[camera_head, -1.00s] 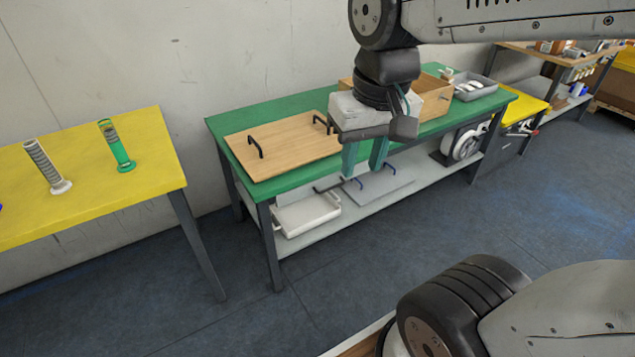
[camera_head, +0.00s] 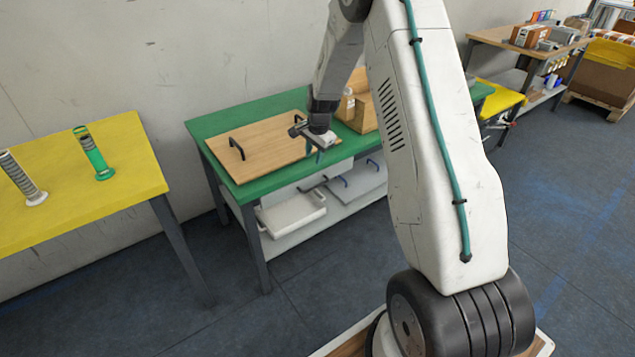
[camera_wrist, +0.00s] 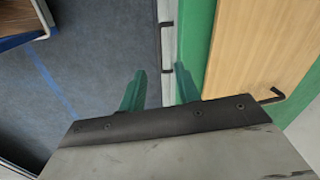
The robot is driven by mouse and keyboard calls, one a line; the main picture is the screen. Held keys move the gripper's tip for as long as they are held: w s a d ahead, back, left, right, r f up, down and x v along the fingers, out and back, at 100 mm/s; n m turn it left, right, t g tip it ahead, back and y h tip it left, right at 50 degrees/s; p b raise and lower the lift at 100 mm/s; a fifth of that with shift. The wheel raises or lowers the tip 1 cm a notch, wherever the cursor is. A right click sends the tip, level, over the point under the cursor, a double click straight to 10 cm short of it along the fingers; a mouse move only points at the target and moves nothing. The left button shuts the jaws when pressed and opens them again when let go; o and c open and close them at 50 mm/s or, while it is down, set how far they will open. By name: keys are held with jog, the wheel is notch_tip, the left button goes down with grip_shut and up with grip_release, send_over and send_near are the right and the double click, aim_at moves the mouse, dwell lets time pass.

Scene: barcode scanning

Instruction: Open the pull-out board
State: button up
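The green workbench (camera_head: 262,186) stands ahead of me against the wall. A pale panel with a dark bar handle (camera_head: 312,184) shows just below its front edge; I take this for the pull-out board, though my gripper and arm partly hide it. In the wrist view the dark handle (camera_wrist: 164,45) runs along a pale strip beside the green edge, just beyond my fingertips. My gripper (camera_head: 316,157) is at the bench's front edge, fingers apart and empty. In the wrist view the teal fingers (camera_wrist: 160,88) are also apart, and no contact with the handle shows.
A wooden board (camera_head: 265,145) with black handles lies on the benchtop. The lower shelf holds a white tray (camera_head: 291,214) and a grey board with blue handles (camera_head: 358,180). A yellow table (camera_head: 80,180) stands left. The floor in front is clear.

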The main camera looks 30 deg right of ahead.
jog(key=m, duration=0.2)
send_near(317, 186)
jog(key=f, duration=0.2)
jog(key=w+f, duration=0.1)
jog(key=f, duration=0.4)
jog(key=shift+w+f, duration=0.2)
jog(key=shift+w, duration=0.1)
grip_shut()
